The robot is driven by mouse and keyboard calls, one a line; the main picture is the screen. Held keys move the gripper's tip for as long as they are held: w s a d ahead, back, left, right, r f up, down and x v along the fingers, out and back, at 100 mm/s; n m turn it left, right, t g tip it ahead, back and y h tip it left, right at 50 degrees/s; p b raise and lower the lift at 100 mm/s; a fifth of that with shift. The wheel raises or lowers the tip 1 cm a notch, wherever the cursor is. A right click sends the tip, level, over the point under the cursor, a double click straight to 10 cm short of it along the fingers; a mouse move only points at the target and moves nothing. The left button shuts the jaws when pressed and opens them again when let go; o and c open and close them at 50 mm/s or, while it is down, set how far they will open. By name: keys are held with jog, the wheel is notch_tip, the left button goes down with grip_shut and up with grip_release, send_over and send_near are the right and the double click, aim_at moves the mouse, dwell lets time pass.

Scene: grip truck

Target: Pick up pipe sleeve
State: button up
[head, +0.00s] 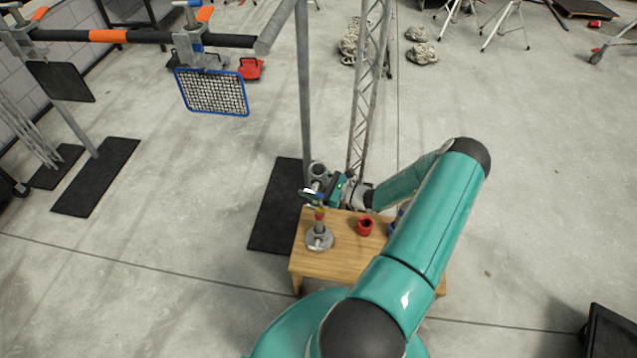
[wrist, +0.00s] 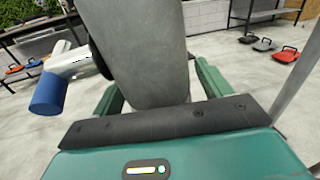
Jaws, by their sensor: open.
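A wide grey cylinder (wrist: 145,50), which may be the pipe sleeve, stands between the two green fingers of my gripper (wrist: 157,88) in the wrist view. The fingers are open on either side of it, and I cannot tell whether they touch it. A grey round open-topped piece (head: 318,170) shows beside my gripper (head: 330,188) in the head view and looks like the same piece. Below it a metal stand (head: 319,238) with a round base and coloured rings stands on the wooden table. My arm hides part of the table.
A red hollow cylinder (head: 365,227) stands on the wooden table (head: 335,262). A pale tube with a blue end (wrist: 47,93) is left of the grey cylinder. A grey pole (head: 304,90) and a lattice post (head: 366,90) rise behind the table.

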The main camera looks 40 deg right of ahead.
jog(key=shift+w, duration=0.1)
jog(key=c, duration=1.5)
jog(key=shift+r, duration=0.1)
